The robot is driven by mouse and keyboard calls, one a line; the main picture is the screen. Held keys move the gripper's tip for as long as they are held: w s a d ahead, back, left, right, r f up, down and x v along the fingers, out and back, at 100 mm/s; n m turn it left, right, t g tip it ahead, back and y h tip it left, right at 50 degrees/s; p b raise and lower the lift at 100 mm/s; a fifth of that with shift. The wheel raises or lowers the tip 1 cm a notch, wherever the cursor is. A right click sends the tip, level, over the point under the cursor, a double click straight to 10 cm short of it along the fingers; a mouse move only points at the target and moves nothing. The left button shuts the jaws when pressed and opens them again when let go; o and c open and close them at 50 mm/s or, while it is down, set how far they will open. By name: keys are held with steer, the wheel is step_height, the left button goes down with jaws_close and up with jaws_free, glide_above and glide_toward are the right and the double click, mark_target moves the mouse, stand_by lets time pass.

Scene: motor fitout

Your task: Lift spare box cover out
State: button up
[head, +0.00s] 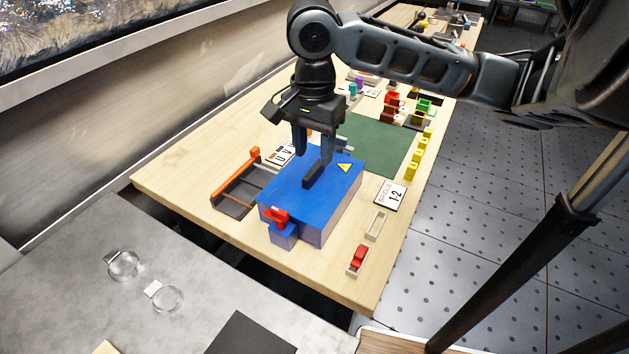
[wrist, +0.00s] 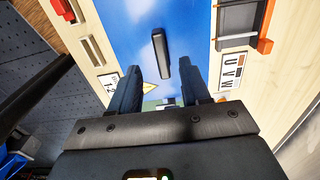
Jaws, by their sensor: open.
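The blue box cover (head: 327,178) lies flat on a box on the wooden table, with a black bar handle (head: 313,174) standing on its top and a yellow warning triangle (head: 345,168) near one edge. In the wrist view the blue cover (wrist: 155,30) fills the upper middle, with the handle (wrist: 160,53) ahead of the fingers. My gripper (head: 312,160) is open and empty. It is above the cover, its fingers pointing down near the handle; in the wrist view the fingertips (wrist: 165,75) are apart, with the handle lying between and beyond them.
A red part (head: 275,215) sits at the box's near corner. A dark tray with an orange end (head: 235,195) stands to the left, close to the box. A green mat (head: 378,143), yellow blocks (head: 415,160) and a "1-2" card (head: 390,195) lie behind and right.

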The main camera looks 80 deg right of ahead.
mark_target(314, 168)
steer(key=f+b, duration=0.1)
steer(key=f, duration=0.4)
steer(key=shift+d+f, duration=0.1)
steer(key=shift+d, duration=0.1)
jaws_close()
stand_by(0.5)
